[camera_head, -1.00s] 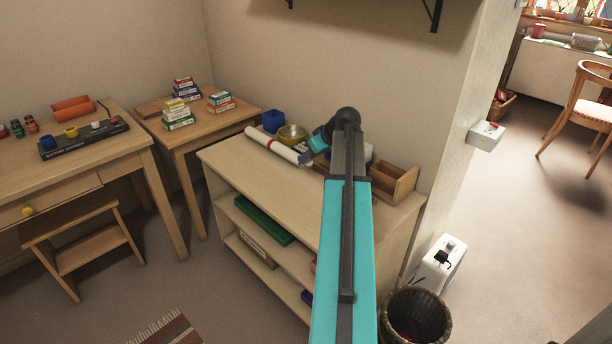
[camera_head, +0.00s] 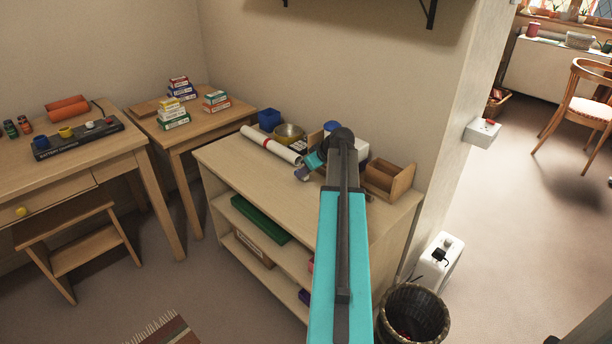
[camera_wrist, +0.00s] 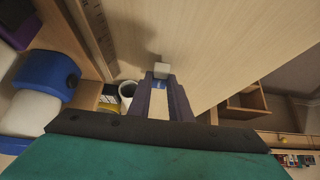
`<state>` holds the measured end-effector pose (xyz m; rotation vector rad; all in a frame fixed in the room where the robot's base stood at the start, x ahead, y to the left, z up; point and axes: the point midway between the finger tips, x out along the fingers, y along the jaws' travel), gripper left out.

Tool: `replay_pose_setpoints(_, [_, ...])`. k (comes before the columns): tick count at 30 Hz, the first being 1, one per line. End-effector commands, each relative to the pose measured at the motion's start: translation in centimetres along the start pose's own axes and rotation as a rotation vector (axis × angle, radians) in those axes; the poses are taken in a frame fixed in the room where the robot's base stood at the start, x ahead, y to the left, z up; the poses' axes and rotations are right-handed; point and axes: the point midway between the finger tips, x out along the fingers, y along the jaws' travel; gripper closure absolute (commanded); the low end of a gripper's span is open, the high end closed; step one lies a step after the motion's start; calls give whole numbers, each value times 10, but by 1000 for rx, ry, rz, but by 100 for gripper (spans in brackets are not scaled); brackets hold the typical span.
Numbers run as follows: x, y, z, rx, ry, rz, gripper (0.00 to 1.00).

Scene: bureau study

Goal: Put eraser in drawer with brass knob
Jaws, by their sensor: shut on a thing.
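My gripper (camera_wrist: 161,98) is shut on the eraser (camera_wrist: 161,71), a small white block with a blue band, whose end sticks out past the fingertips. In the head view my gripper (camera_head: 303,173) is over the top of the low bookcase (camera_head: 240,165), partly behind my arm; the eraser is too small to make out there. The drawer (camera_head: 60,194) in the desk at the left has a round yellow, brass-like knob (camera_head: 21,212). It looks shut and is far from my gripper.
A step stool (camera_head: 80,240) stands before the desk. A waste basket (camera_head: 413,315) stands at the bookcase's right end.

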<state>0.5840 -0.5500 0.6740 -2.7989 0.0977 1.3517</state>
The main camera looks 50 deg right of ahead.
Motion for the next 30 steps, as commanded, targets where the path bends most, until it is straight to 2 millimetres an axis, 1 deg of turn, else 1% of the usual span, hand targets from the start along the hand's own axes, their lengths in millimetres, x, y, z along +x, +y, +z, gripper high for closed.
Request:
replay_pose_setpoints(1, [5, 0, 4, 0, 0, -1, 100])
replay_pose_setpoints(5, [12, 0, 10, 0, 1, 0, 100])
replay_pose_setpoints(18, [15, 0, 12, 0, 0, 1, 100])
replay_pose_setpoints(19, [14, 0, 11, 0, 0, 1, 77])
replay_pose_setpoints(21, [14, 0, 11, 0, 0, 1, 65])
replay_pose_setpoints(22, [14, 0, 11, 0, 0, 1, 63])
replay_pose_setpoints(30, [14, 0, 11, 0, 0, 1, 63])
